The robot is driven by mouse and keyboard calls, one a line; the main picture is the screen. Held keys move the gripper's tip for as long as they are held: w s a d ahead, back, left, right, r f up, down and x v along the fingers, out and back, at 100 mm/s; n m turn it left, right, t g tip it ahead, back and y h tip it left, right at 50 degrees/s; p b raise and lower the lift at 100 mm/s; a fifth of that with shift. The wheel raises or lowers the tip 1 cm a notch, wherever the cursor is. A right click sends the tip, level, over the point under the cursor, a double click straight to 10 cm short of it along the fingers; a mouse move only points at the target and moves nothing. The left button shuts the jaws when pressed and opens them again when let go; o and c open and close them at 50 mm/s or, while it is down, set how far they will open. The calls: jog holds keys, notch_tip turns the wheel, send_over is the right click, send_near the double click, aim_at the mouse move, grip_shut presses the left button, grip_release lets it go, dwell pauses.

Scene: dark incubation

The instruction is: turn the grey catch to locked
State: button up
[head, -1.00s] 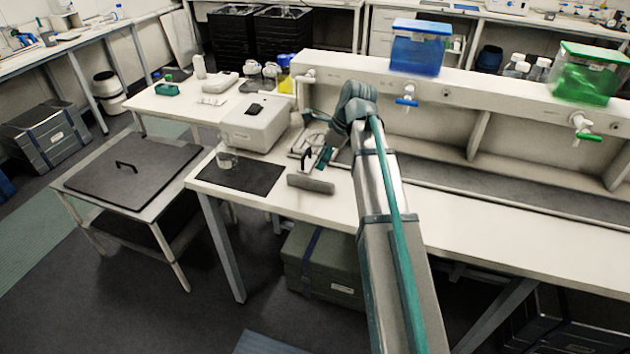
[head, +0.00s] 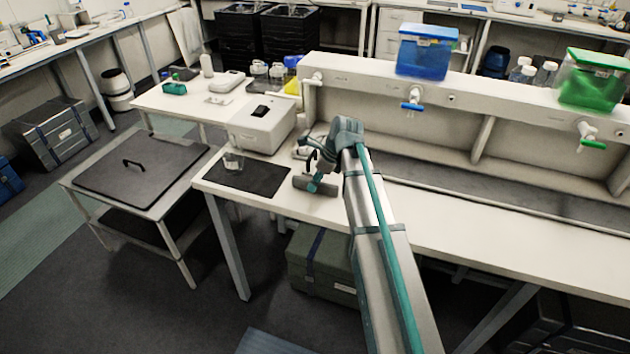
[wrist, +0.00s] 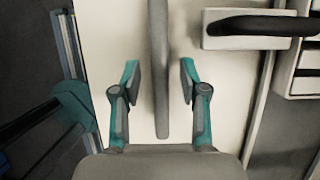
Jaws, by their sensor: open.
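A grey bar, which looks like the grey catch (head: 301,183), lies at the front of the white bench, right of a black mat. In the wrist view the bar (wrist: 159,40) runs up the picture between my fingers, with a gap on each side. My gripper (head: 315,181) is open over the bar, and it also shows open in the wrist view (wrist: 160,75). I cannot tell how high the fingers are above the bench. No locked marking is readable. My gripper partly hides the bar in the head view.
A black handle on a pale block (wrist: 250,28) sits close at the right in the wrist view. A beaker (head: 233,161) stands on the black mat (head: 255,180), near a white box (head: 265,128). The bench front to the right is clear.

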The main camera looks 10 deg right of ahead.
jog(key=shift+w+a+f, duration=0.1)
jog(key=shift+a+f, duration=0.05)
jog(key=shift+f, duration=0.35)
grip_shut()
